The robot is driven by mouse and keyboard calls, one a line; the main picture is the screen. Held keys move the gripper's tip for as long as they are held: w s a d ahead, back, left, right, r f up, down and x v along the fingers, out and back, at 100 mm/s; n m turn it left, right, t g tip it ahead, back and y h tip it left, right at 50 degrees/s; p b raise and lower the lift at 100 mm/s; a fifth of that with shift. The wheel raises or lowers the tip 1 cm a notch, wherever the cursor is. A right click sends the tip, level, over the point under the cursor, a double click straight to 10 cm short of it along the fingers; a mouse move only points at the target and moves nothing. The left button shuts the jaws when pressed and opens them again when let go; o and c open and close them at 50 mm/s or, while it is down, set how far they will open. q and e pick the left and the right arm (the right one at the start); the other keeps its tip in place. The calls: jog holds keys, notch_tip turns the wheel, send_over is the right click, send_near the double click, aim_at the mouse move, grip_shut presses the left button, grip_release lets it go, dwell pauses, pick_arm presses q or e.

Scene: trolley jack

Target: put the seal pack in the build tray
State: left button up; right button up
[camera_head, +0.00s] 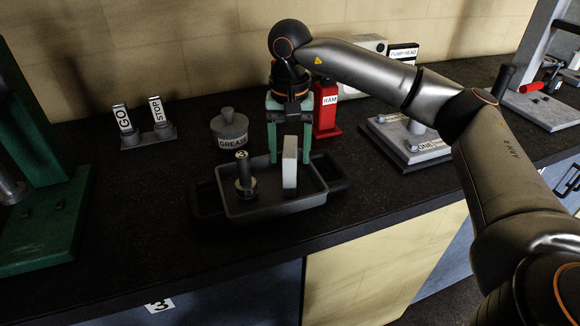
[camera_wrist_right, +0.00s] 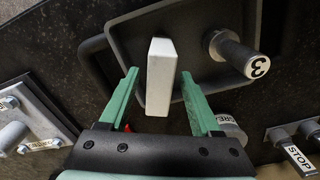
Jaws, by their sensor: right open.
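A white block that looks like the seal pack (camera_head: 290,165) stands upright in the right part of the grey build tray (camera_head: 275,208). In the wrist view the white block (camera_wrist_right: 160,77) shows between the two green fingers, with a gap on each side. My right gripper (camera_head: 289,160) is open, pointing down over the tray. The tray (camera_wrist_right: 125,45) also holds a dark post marked 3 (camera_head: 243,175), to the left of the block. Whether the block touches the tray floor is hard to tell. My left gripper is not in view.
A grease pot (camera_head: 229,127) and a red RAM bottle (camera_head: 327,108) stand behind the tray. GO and STOP levers (camera_head: 147,132) are at back left, a green press (camera_head: 45,215) at far left. A ONE plate fixture (camera_head: 405,145) stands right. Bench left of the tray is clear.

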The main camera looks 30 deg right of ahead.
notch_tip(320, 180, up, 7)
jog(key=shift+f, duration=0.2)
